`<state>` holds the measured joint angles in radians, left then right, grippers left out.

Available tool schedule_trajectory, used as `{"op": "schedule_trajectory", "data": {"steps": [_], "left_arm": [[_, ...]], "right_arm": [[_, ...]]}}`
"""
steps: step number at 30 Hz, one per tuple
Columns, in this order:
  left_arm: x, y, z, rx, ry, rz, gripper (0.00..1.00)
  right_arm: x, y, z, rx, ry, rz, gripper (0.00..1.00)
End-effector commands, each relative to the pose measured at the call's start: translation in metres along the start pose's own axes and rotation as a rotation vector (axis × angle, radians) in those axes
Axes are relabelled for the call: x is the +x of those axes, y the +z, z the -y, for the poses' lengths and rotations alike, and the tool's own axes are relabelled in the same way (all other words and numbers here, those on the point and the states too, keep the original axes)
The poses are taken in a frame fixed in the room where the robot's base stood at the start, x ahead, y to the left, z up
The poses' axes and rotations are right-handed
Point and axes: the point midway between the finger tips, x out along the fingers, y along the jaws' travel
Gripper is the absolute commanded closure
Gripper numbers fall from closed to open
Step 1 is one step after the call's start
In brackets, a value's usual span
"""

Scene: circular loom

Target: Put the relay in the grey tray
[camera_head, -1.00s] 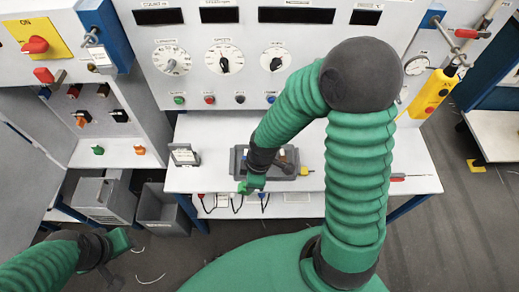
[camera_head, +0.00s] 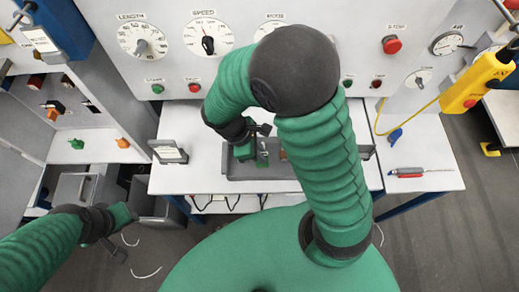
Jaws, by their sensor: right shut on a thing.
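The grey tray (camera_head: 230,171) lies on the white worktop, below the dial panel. My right gripper (camera_head: 262,151) reaches over the tray from behind my green arm and points down at its left half. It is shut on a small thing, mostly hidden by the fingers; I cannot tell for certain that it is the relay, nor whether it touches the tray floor. A brownish thing (camera_head: 283,154) shows in the tray beside the gripper. My arm covers the tray's right part. My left gripper (camera_head: 122,235) hangs at the lower left, apart from the worktop; its jaw opening is unclear.
A small framed sign (camera_head: 168,152) stands left of the tray. A red-handled tool (camera_head: 408,173) and a blue item (camera_head: 395,136) lie on the right. Green (camera_head: 76,143) and orange (camera_head: 123,143) parts sit on the left shelf. A grey bin (camera_head: 155,207) stands below.

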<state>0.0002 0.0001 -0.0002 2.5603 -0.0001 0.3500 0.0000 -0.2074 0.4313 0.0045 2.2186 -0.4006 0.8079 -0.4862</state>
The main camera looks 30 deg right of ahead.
Motion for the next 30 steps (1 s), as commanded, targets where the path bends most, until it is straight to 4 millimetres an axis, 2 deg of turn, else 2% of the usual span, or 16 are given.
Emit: {"op": "schedule_trajectory", "data": {"steps": [5, 13, 21, 30], "left_arm": [[0.012, 0.003, 0.000, 0.000, 0.000, 0.000, 0.64], [0.050, 0.011, 0.000, 0.000, 0.000, 0.000, 0.64], [0.063, 0.015, 0.000, 0.000, 0.000, 0.000, 0.64], [0.064, 0.015, 0.000, 0.000, 0.000, -0.001, 0.64]], "right_arm": [[0.012, -0.005, -0.003, 0.001, -0.002, 0.002, 1.00], [0.044, -0.019, -0.003, 0.001, -0.003, 0.002, 1.00], [0.071, -0.030, -0.002, -0.001, -0.003, 0.002, 1.00], [0.074, -0.032, -0.003, 0.000, -0.003, 0.001, 1.00]]}}
